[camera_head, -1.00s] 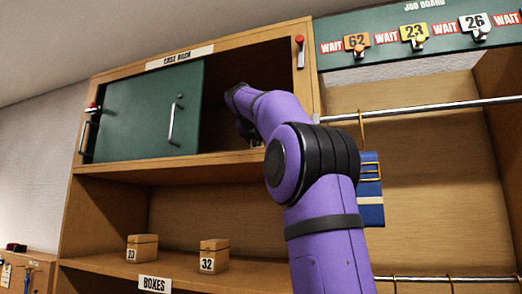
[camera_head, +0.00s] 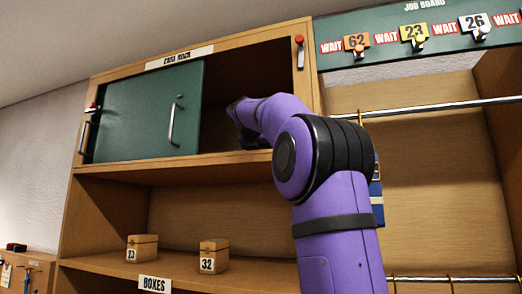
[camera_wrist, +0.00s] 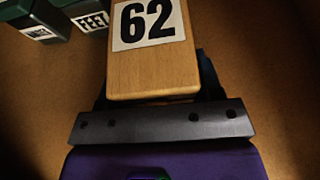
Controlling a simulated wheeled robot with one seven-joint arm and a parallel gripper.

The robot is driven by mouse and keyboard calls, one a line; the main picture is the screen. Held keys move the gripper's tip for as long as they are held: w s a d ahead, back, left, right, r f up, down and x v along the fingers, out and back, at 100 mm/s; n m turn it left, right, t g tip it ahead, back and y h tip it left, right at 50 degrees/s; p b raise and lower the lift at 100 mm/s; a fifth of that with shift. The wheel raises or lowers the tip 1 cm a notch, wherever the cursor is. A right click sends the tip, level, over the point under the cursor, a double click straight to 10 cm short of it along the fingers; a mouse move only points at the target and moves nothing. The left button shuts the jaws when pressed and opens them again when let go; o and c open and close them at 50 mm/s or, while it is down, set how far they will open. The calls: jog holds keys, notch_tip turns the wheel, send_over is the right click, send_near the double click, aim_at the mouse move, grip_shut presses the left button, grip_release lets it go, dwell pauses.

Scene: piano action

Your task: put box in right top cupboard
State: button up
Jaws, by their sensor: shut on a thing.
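The wooden box numbered 62 (camera_wrist: 155,60) is between the two dark fingers of my gripper (camera_wrist: 154,80) in the wrist view. My gripper is shut on it. In the head view my gripper (camera_head: 247,138) is inside the open right part of the top cupboard (camera_head: 255,75), low near its floor, partly hidden by my purple arm. The box cannot be made out in the head view. I cannot tell whether it touches the cupboard floor.
A green sliding door (camera_head: 145,115) covers the cupboard's left part. Dark green boxes with labels (camera_wrist: 88,15) lie at the upper left in the wrist view. Boxes 23 (camera_head: 142,248) and 32 (camera_head: 214,256) stand on the lower shelf. A rail (camera_head: 430,108) runs at right.

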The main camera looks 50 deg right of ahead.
jog(key=o, duration=1)
jog(key=shift+f, duration=0.1)
jog(key=shift+o, duration=0.2)
jog(key=shift+a+r, duration=0.15)
jog(key=shift+r, duration=0.1)
jog(key=v, duration=1.1)
jog(key=shift+a+r, duration=0.2)
jog(key=shift+a, duration=0.1)
jog(key=shift+s, duration=0.15)
